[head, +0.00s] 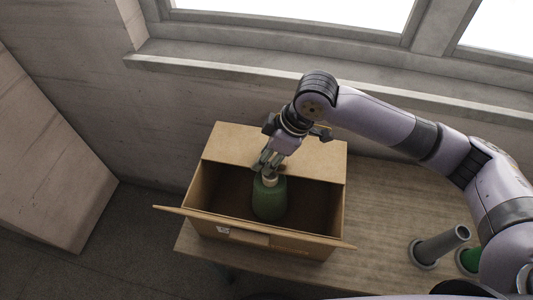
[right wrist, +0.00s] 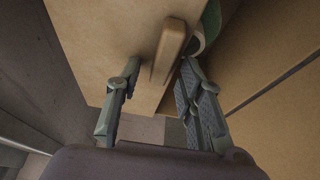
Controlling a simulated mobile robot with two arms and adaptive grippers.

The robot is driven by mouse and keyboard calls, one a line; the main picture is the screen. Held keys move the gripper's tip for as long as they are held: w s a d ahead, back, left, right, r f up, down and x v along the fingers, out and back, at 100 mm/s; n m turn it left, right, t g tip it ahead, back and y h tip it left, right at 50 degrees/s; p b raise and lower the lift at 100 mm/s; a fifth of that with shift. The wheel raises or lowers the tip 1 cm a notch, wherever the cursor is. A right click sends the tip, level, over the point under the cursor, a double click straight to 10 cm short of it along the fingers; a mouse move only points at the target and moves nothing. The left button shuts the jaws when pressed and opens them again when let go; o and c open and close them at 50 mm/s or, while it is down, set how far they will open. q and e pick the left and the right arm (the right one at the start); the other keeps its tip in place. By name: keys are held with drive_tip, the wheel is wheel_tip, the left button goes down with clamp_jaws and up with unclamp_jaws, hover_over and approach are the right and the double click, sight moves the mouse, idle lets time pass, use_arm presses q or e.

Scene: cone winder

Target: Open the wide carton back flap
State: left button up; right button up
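A brown carton (head: 192,190) stands on the wooden table. Its wide back flap (head: 232,141) appears to lie flat over the back part of the opening; it also shows in the right wrist view (right wrist: 105,40). A raised tan tab (right wrist: 168,50) stands out from the flap. My right gripper (head: 262,166) is at the flap's front edge. In the right wrist view its fingers (right wrist: 160,78) are apart, one on each side of the tab, with visible gaps. The front flap (head: 250,236) is folded outward. My left gripper is not in view.
A green cone (head: 268,203) with a pale top stands inside the carton, close below my right gripper. A grey tube on a round base (head: 440,245) and another green item (head: 468,261) are at the table's right. A window sill (head: 230,78) runs behind.

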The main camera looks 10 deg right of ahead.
drive_tip(key=shift+c, duration=0.6)
clamp_jaws()
